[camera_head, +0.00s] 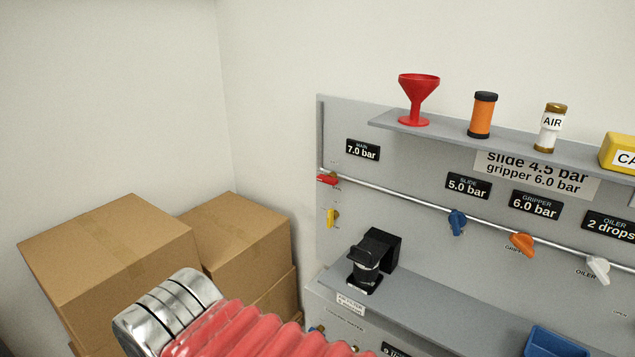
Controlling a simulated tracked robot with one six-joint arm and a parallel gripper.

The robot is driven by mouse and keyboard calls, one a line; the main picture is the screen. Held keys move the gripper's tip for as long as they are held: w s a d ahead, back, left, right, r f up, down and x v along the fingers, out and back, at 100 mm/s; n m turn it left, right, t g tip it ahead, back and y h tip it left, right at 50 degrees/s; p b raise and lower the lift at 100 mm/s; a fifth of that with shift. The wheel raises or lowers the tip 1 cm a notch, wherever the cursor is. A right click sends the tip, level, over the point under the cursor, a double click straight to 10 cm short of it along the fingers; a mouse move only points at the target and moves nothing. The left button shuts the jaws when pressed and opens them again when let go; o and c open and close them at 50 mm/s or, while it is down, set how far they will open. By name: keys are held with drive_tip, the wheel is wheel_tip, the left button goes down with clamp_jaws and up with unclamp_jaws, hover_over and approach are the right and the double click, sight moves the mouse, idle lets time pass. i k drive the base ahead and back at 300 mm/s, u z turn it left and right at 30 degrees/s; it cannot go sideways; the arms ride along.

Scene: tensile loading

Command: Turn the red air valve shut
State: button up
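The red air valve (327,180) is at the left end of the pipe on the grey panel, below the MAIN 7.0 bar display (363,149). Its small red handle lies roughly sideways, close to the pipe's line. Small labels beside it are too small to read. A silver and red ribbed part of my arm fills the bottom centre, below and left of the valve and apart from it in the picture. My gripper's fingers do not show.
A yellow handle (333,217) sits just below the red valve. Blue (457,222), orange (522,244) and white (598,267) knobs follow rightward along the pipe (400,197). A black device (373,261) stands on the lower shelf. Cardboard boxes (110,255) stand at left.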

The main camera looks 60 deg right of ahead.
sight(331, 179)
drive_tip(key=z, duration=0.05)
drive_tip(key=i, duration=1)
drive_tip(key=u, duration=0.05)
